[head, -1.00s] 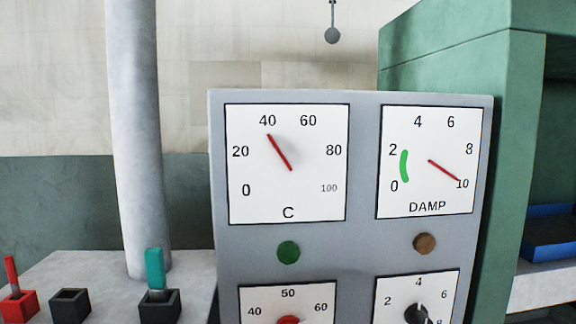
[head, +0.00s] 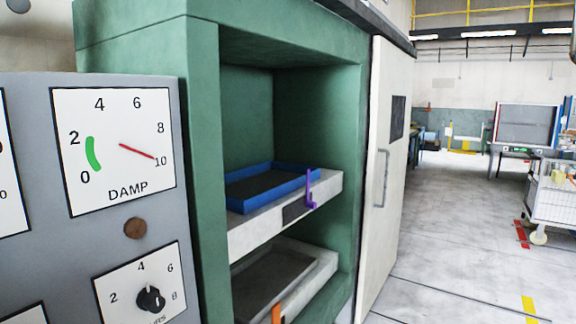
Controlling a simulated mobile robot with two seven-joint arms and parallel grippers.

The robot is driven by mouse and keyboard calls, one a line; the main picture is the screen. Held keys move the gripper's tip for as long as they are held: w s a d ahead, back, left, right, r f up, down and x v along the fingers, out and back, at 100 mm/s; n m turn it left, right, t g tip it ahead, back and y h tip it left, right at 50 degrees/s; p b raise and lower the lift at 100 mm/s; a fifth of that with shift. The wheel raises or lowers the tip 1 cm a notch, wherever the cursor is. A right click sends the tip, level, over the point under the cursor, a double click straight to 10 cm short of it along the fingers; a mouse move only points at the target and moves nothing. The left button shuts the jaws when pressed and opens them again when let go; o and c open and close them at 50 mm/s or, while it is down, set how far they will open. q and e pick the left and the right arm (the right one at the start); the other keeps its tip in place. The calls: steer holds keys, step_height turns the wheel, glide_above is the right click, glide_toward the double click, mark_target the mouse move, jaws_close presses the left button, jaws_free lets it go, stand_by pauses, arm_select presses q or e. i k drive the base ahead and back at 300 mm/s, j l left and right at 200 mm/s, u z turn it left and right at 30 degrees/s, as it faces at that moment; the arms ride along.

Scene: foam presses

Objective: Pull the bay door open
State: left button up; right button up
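A pale door panel (head: 401,185) with a grey bar handle (head: 382,178) and a dark plate (head: 397,118) stands at the right side of a green cabinet (head: 203,150). It may be the bay door; no label shows this. The cabinet's front is uncovered, with an upper shelf (head: 265,232) and a lower shelf (head: 318,277) visible inside. A blue-rimmed tray (head: 236,203) lies on the upper shelf, which has a purple handle (head: 310,190). An orange handle (head: 277,314) shows at the lower shelf. Neither of my grippers is in view.
A grey panel (head: 150,227) with a DAMP dial (head: 112,149) and a knob (head: 151,299) stands at the left, close in front of the cabinet. Open floor (head: 455,230) lies to the right, with a wire cart (head: 557,192) at the far right edge.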

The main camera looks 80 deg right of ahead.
mark_target(392, 74)
steer(key=z, duration=3.15)
steer(key=i+u, duration=0.4)
steer(key=i+l+u, duration=0.15)
steer(key=u, duration=0.3)
steer(key=i+l+u, duration=0.25)
steer(key=i+l, duration=0.55)
steer(key=i, duration=0.1)
